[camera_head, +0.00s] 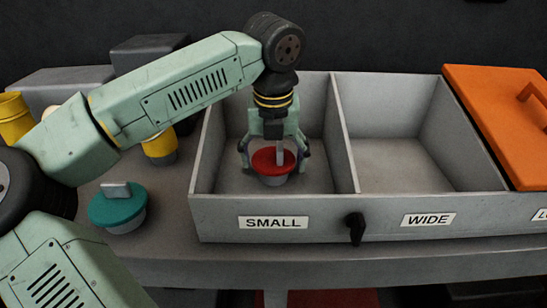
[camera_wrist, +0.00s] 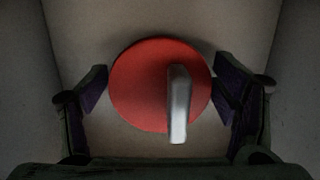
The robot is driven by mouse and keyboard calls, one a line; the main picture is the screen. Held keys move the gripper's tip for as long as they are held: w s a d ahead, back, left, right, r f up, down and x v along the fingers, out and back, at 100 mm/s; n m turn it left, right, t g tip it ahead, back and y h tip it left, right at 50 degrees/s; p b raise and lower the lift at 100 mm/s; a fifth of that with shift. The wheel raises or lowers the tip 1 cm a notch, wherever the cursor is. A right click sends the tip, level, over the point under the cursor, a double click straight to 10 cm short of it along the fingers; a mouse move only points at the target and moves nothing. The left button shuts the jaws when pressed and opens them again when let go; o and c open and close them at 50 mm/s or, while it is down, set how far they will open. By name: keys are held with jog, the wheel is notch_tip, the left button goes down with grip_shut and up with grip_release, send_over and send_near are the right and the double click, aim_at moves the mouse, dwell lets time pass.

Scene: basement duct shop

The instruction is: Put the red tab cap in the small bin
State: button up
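The red tab cap (camera_head: 265,160) is inside the small bin (camera_head: 222,218), the compartment labelled SMALL. It is upright, with a red disc top, a grey upright tab and a grey lower body, and appears to rest on the bin floor. My gripper (camera_head: 274,160) is down in the same bin, directly over the cap. In the wrist view, my gripper's fingers (camera_wrist: 160,88) stand on both sides of the red cap (camera_wrist: 140,88). The fingers are spread, with a small gap at the left and a very narrow one at the right.
The WIDE compartment (camera_head: 400,178) to the right is empty. An orange lid with a handle (camera_head: 500,115) covers the compartment beyond. A teal tab cap (camera_head: 115,210) sits on the bench left of the bins. Yellow parts (camera_head: 160,147) and grey boxes stand behind my arm. A black latch (camera_head: 355,228) protrudes in front.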

aim_at(272, 162)
jog(key=shift+o, duration=0.7)
jog(key=shift+r+p, duration=0.3)
notch_tip(272, 162, up, 12)
jog(key=s+b, duration=0.1)
jog(key=s, duration=0.1)
jog(key=shift+f, duration=0.15)
jog(key=shift+w+a, duration=0.1)
